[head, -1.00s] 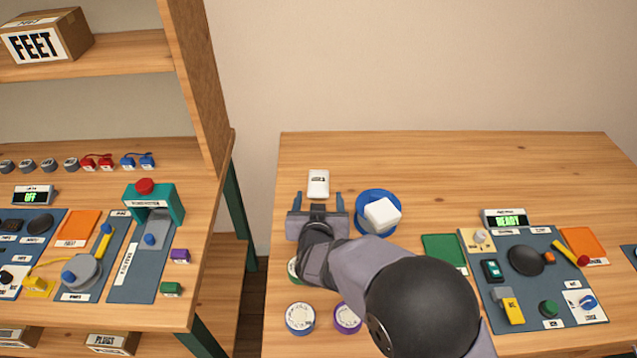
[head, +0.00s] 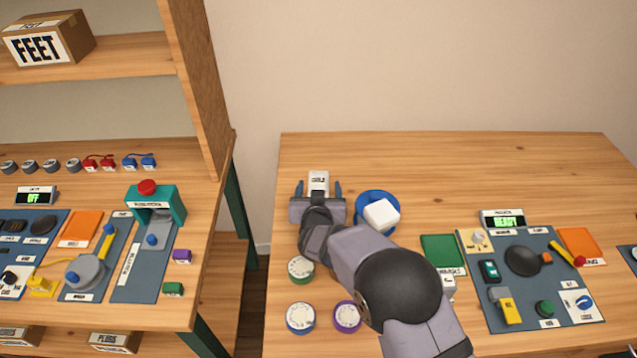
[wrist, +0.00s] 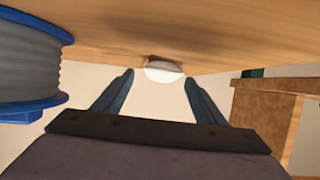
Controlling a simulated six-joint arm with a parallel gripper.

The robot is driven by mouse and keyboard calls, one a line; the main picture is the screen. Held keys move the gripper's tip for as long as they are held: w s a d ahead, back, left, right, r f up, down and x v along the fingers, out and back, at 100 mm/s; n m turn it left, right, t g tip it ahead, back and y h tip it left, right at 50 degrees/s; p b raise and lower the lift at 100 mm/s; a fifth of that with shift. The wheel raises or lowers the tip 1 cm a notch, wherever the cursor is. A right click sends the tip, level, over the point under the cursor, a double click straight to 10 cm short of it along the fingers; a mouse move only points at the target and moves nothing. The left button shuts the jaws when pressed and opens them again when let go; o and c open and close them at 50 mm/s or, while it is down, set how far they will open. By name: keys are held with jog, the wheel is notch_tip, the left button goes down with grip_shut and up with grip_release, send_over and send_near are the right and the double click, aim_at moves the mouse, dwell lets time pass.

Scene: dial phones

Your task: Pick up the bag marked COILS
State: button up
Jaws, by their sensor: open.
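A small white bag (head: 318,181) with a dark printed label lies on the right-hand table, toward its back left. The label is too small to read for sure. My gripper (head: 318,189) is open, with one finger on each side of the bag's near end. In the wrist view the white bag (wrist: 163,70) shows between and just beyond the tips of my open gripper (wrist: 159,77). I cannot tell whether the fingers touch it. The bag's near end is partly hidden by my gripper in the head view.
Round tubs with green (head: 301,268), blue (head: 301,317) and purple (head: 347,316) rims stand nearer. A blue work mat (head: 545,310) with parts lies at right.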

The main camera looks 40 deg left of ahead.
aim_at(318, 185)
jog(key=shift+p+x, duration=0.4)
jog(key=shift+x, duration=1.55)
jog(key=shift+a, duration=0.1)
jog(key=c, duration=1.2)
